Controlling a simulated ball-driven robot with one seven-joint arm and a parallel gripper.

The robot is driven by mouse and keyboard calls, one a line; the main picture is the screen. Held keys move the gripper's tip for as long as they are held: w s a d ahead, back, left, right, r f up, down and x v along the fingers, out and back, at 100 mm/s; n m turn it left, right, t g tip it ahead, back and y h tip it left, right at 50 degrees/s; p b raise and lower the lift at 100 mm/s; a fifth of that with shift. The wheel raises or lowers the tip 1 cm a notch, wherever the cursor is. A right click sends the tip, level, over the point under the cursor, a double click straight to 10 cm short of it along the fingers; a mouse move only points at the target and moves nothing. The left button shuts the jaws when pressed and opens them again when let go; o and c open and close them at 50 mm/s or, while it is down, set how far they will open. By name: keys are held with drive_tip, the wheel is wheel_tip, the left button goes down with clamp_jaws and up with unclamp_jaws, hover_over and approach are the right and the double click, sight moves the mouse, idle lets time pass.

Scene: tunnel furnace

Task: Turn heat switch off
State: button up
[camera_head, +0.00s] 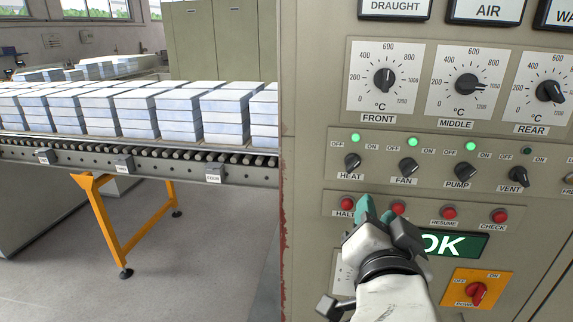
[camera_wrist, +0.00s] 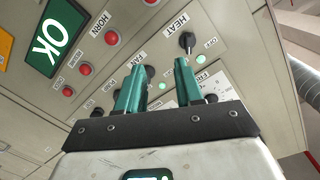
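The black HEAT switch (camera_head: 352,161) is a knob at the left end of the switch row on the control panel. The green light (camera_head: 355,137) above it is lit, and its knob leans toward ON. My gripper (camera_head: 375,208) is in front of the panel, below the switch and over the red button row, apart from the knob. In the wrist view, the two teal fingers (camera_wrist: 159,65) are spread with a gap and nothing between them. The HEAT switch also shows there (camera_wrist: 187,41), just beyond the fingertip on the right.
The FAN (camera_head: 408,167) and PUMP (camera_head: 463,171) knobs have lit green lights; the VENT knob (camera_head: 518,177) has a dark light. Red buttons (camera_head: 449,213) sit below. A green OK display (camera_head: 459,245) is partly hidden by my gripper. A roller conveyor (camera_head: 140,160) with stacked blocks stands left.

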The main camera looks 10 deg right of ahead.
sight(356, 166)
drive_tip(key=a+r, duration=0.3)
drive_tip(key=shift+m+t, duration=0.3)
drive_tip(key=shift+t, duration=0.1)
drive_tip(key=p+x, duration=0.2)
drive_tip(key=x, duration=0.8)
drive_tip(key=shift+w+p, duration=0.35)
drive_tip(key=shift+p, duration=0.05)
clamp_jaws()
